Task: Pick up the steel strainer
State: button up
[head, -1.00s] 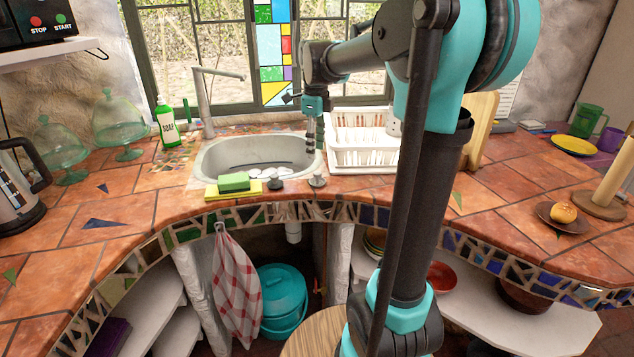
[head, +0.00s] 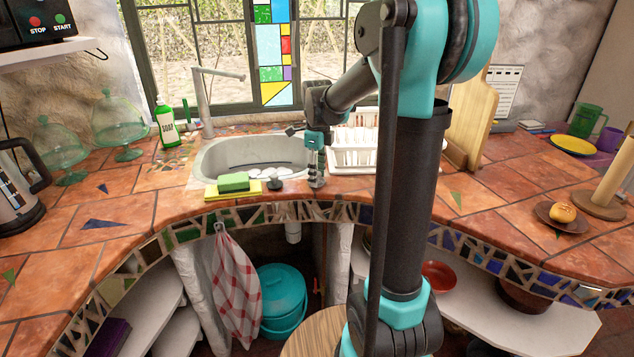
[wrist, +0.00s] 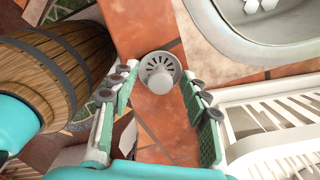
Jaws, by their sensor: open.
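The steel strainer (wrist: 160,72) is a small round grey piece with dark slots and a raised middle knob. In the wrist view it sits on the terracotta tile between the sink and the counter edge. My gripper (wrist: 160,80) is open, with its fingertips on either side of the strainer and nothing clamped between them. In the head view my gripper (head: 316,178) points down at the counter's front edge, right of the sink's front. There it hides most of the strainer. I cannot tell how high the fingertips are above the tile.
The sink basin (head: 215,158) lies behind and left of my gripper. A dark stopper (head: 275,184) and a green sponge (head: 234,181) are to the left. A white dish rack (head: 352,158) stands close on the right.

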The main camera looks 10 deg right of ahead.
grip_shut()
jog(key=shift+r, duration=0.1)
dwell(0.3)
